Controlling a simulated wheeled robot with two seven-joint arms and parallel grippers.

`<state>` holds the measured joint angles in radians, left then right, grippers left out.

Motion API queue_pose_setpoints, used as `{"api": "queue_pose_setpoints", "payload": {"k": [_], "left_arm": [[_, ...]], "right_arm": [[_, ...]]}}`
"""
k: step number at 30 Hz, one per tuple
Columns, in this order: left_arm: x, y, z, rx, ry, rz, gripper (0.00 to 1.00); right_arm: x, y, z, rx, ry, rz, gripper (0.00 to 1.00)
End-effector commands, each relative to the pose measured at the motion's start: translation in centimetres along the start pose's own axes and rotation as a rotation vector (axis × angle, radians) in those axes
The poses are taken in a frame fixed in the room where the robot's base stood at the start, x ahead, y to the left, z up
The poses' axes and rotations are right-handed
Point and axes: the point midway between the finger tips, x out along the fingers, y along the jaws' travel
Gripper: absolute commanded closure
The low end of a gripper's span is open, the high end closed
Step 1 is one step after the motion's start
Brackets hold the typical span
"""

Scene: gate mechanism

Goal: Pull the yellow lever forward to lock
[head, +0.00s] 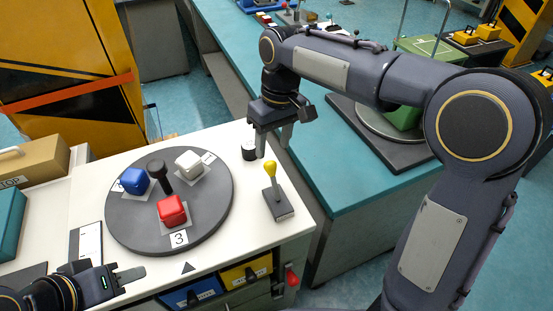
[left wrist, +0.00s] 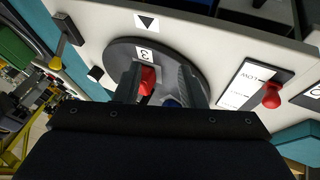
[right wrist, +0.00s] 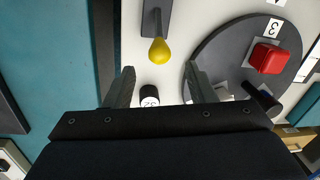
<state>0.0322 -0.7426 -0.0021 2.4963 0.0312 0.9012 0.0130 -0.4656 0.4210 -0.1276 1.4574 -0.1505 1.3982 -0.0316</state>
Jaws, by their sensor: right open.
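The yellow lever (head: 270,167) stands upright on a dark base plate (head: 280,206) at the right side of the white table. Its round knob also shows in the right wrist view (right wrist: 159,51), in line with the gap between the fingers but beyond their tips. My right gripper (head: 273,143) is open and empty, above and behind the lever, apart from it. My left gripper (head: 130,274) is over the table's front left, far from the lever; its fingers stand apart with nothing held in the left wrist view (left wrist: 160,80).
A round dark turntable (head: 135,232) carries red (head: 172,210), blue (head: 134,181) and white (head: 189,164) blocks and a black post (head: 160,175). A black cylinder with a white top (head: 249,150) stands behind the lever. Bins (head: 245,275) sit under the front edge. A teal counter (head: 345,185) lies right.

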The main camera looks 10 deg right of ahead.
Motion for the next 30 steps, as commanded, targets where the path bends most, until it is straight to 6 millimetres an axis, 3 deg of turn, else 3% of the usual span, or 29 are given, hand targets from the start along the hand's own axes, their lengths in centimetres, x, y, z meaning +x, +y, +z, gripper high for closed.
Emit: {"api": "queue_pose_setpoints", "payload": {"k": [3,9,21,30], "left_arm": [[0.1,-0.1,0.1,0.0,0.0,0.0,0.64],[0.2,-0.1,0.1,0.0,0.0,0.0,0.64],[0.2,-0.1,0.1,0.0,0.0,0.0,0.64],[0.2,-0.1,0.1,0.0,0.0,0.0,0.64]], "right_arm": [[2.2,0.0,0.1,0.001,-0.005,-0.001,0.5],[4.8,0.0,0.1,0.002,-0.003,-0.001,0.5],[5.6,0.0,0.1,0.002,0.0,-0.001,0.51],[5.6,0.0,0.1,0.002,0.0,-0.001,0.91]]}}
